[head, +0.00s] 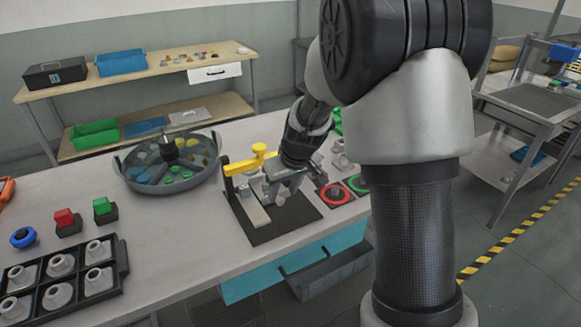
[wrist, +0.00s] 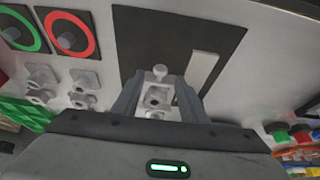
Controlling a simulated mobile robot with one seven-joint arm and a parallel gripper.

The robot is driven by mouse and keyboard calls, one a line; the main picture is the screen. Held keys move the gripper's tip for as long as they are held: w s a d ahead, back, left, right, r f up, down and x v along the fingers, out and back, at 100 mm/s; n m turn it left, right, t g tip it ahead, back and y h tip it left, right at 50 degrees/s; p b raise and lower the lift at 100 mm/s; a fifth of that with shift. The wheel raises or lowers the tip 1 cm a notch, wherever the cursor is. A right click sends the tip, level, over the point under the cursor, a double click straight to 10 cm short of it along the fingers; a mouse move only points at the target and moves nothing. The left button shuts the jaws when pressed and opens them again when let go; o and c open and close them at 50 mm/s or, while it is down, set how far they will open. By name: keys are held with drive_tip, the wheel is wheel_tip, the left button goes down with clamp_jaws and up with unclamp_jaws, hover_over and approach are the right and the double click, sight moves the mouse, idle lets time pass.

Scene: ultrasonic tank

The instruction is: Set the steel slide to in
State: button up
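A black plate (head: 285,223) lies on the bench with a pale flat bar (head: 252,208) on it. The plate (wrist: 140,45) and bar (wrist: 203,68) also show in the wrist view. A small grey metal piece (wrist: 157,97) with a round knob (wrist: 160,70) stands by the plate; it looks like the steel slide, but I cannot tell its setting. My gripper (head: 280,196) is low over the plate. In the wrist view its fingers (wrist: 158,84) are apart, one on each side of the grey piece, with narrow gaps showing. My gripper hides much of the slide in the head view.
A yellow-handled clamp (head: 250,160) stands at the plate's back left. Red (head: 335,194) and green (head: 358,184) ringed controls sit to its right. A round tank (head: 122,178) is left of it. A black rack (head: 122,265) of grey parts is at front left.

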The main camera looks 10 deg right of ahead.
drive_tip(key=p+v, duration=0.1)
drive_tip(key=v, duration=1.2)
drive_tip(key=shift+r, duration=0.35)
drive_tip(key=s+r+m+p, duration=0.1)
drive_tip(key=s+r, duration=0.3)
drive_tip(key=s, duration=0.4)
drive_tip(key=s+d+r+m+h+p, duration=0.1)
drive_tip(key=s+r+p, duration=0.3)
drive_tip(key=s, duration=0.4)
drive_tip(key=s+d+r+m+t+p, duration=0.1)
drive_tip(key=s+r+p, duration=0.2)
drive_tip(key=s+r, duration=0.3)
drive_tip(key=shift+s+r+m, duration=0.2)
drive_tip(key=shift+s+m, duration=0.1)
drive_tip(key=shift+s, duration=0.65)
